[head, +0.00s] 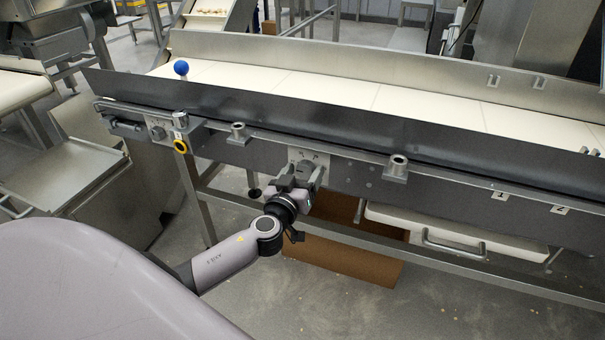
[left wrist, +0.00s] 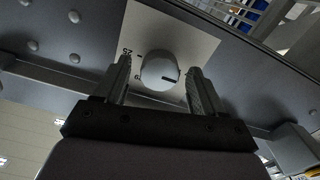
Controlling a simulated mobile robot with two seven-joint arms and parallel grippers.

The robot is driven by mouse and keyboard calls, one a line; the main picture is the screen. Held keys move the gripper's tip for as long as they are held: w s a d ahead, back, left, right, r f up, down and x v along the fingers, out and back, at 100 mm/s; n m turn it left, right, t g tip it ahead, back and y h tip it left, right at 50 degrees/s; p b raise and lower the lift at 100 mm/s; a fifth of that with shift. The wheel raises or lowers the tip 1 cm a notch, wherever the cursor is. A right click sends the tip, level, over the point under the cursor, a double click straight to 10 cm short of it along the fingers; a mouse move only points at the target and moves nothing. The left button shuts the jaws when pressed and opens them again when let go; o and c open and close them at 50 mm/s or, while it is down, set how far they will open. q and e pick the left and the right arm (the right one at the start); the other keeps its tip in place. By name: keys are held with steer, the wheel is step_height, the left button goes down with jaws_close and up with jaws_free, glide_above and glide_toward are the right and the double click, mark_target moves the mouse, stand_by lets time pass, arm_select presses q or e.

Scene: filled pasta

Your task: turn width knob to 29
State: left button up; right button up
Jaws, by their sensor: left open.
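The width knob (left wrist: 160,70) is a round light-grey knob on a pale plate (left wrist: 190,35) in the left wrist view. A dark line marks its face toward the right. Small dark marks and numbers stand on the plate left of the knob, too blurred to read surely. My left gripper (left wrist: 160,76) is open, with one finger on each side of the knob and visible gaps to it. In the head view my left gripper (head: 299,182) is at the plate (head: 320,158) on the conveyor's front side, partly covering the knob. My right gripper is not in view.
The conveyor's side panel (head: 440,172) runs across the view, with clamp posts (head: 397,168) and numbered labels (head: 500,195). A brown box (head: 345,255) stands below the gripper.

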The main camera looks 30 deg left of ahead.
arm_select(q)
steer(key=c, duration=1.1)
steer(key=shift+o, duration=0.2)
